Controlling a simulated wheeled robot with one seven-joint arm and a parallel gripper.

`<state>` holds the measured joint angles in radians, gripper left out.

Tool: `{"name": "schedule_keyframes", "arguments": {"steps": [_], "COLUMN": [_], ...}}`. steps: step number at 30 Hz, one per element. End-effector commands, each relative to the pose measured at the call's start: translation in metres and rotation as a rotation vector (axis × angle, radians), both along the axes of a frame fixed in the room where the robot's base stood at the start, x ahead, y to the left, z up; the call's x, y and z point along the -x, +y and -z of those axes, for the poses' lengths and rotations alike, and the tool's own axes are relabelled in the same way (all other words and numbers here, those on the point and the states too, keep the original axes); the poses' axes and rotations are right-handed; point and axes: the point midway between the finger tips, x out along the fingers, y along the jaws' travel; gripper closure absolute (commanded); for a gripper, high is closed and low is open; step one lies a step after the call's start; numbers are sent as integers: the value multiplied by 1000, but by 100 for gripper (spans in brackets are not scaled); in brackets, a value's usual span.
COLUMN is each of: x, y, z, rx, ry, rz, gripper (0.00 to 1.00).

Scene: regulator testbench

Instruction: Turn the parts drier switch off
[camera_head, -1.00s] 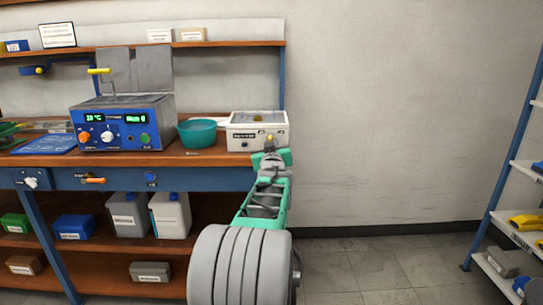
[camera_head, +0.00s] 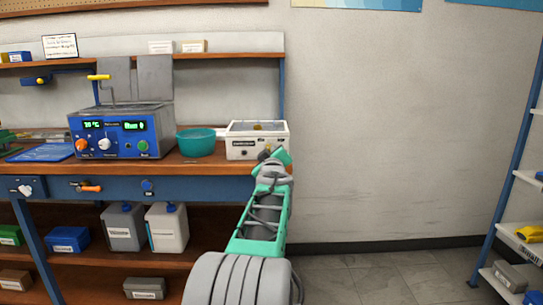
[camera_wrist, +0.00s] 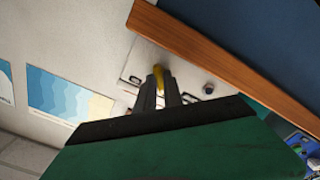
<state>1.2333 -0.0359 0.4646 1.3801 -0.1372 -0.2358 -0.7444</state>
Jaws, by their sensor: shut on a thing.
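A white box-shaped unit (camera_head: 240,141) stands at the right end of the bench; I take it for the parts drier, but its label is too small to read. In the wrist view its front panel (camera_wrist: 143,57) shows a yellow switch lever (camera_wrist: 158,71) and a dark round knob (camera_wrist: 208,88). My gripper (camera_wrist: 158,82) is shut on the yellow lever, a finger on each side. In the head view my gripper (camera_head: 272,154) is at the unit's front right and hides the lever. The lever's exact position cannot be told.
A teal bowl (camera_head: 196,142) stands just left of the white unit. A blue-fronted device (camera_head: 122,138) with knobs and a green display is further left. The bench's wooden edge (camera_wrist: 220,65) runs close to my gripper.

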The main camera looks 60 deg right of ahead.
Motion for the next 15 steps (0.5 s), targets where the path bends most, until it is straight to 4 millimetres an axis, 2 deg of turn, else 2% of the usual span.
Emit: {"name": "schedule_keyframes", "arguments": {"steps": [9, 10, 15], "x": [0, 0, 0], "y": [0, 0, 0], "z": [1, 1, 1], "rx": [-1, -1, 0], "ry": [4, 3, 2], "rz": [1, 1, 1], "gripper": [100, 86, 72]}}
